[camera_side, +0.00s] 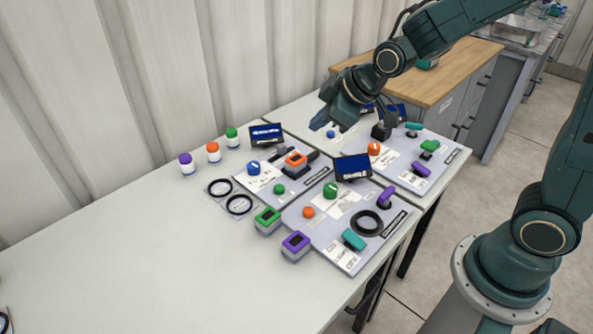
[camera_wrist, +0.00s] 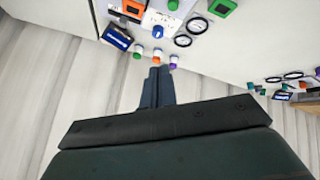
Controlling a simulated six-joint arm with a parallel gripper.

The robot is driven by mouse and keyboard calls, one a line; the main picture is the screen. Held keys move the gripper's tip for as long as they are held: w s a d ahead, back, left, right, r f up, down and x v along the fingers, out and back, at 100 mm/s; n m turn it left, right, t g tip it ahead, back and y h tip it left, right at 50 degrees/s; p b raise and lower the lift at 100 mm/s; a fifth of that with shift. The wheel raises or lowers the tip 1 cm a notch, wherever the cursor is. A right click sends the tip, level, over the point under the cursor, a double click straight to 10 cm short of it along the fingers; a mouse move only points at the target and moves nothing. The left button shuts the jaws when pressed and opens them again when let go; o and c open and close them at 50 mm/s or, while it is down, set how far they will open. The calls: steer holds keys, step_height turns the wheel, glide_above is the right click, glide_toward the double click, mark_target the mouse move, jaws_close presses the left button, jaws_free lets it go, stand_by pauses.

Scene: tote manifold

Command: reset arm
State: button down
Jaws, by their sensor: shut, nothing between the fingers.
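My gripper (camera_side: 319,123) is in the air above the back of the table in the side view, pointing down and to the left. It is shut and empty. In the wrist view its fingertips (camera_wrist: 158,72) are together, with the white corrugated wall behind them. It is apart from the table and everything on it.
The white table (camera_side: 130,265) carries panels (camera_side: 315,235) with knobs, levers and small screens (camera_side: 353,167). Purple (camera_side: 187,164), orange (camera_side: 213,152) and green-capped (camera_side: 232,137) jars stand near the wall. Black rings (camera_side: 239,204) lie nearby.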

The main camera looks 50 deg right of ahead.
steer(key=s+d+r+m, duration=0.1)
steer(key=s+r+m, duration=0.1)
steer(key=s, duration=0.5)
steer(key=s+d+r+m+g, duration=0.1)
steer(key=s+r+m, duration=0.1)
steer(key=s, duration=0.6)
steer(key=s+d+r+m+g+h, duration=0.1)
steer(key=s+r+m, duration=0.2)
steer(key=s, duration=0.5)
steer(key=shift+d+r, duration=0.25)
steer(key=shift+r, duration=0.5)
